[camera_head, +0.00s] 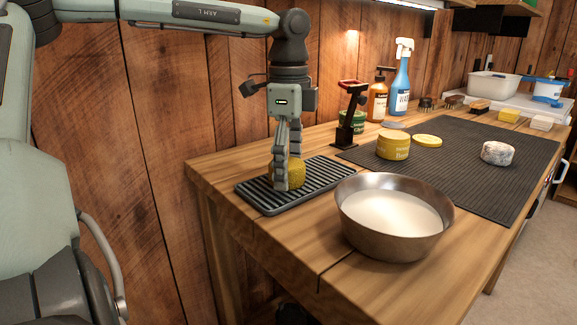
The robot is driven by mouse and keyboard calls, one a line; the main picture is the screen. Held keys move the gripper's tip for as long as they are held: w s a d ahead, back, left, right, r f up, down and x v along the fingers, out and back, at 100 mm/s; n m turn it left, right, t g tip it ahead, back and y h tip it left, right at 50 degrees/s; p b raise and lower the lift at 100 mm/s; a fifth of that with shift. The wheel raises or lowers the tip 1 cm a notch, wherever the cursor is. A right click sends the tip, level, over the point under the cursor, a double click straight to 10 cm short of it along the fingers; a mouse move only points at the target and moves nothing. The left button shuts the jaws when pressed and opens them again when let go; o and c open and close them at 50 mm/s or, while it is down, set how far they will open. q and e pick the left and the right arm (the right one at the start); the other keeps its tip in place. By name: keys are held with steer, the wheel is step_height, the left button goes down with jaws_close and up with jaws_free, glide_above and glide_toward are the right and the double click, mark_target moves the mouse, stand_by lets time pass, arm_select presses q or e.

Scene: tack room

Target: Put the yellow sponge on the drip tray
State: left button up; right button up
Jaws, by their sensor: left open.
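The yellow sponge (298,177) sits on the ribbed black drip tray (330,174) at the near left of the wooden bench. My left gripper (289,183) points straight down over the tray with its fingers at the sponge. Its jaws are open, and the fingers hide part of the sponge. I cannot tell whether a finger still touches it. My right gripper is not in view.
A metal bowl of whitish liquid (394,214) stands close to the tray's right. A black stand (350,116) is behind the tray. A dark mat (460,150) holds a yellow tin (393,146), its lid (426,141) and a wrapped roll (497,153). Bottles (400,86) line the wall.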

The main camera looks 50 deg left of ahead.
mark_target(289, 163)
arm_select(q)
steer(key=shift+r, duration=0.6)
step_height(289, 163, up, 11)
steer(key=shift+p, duration=0.4)
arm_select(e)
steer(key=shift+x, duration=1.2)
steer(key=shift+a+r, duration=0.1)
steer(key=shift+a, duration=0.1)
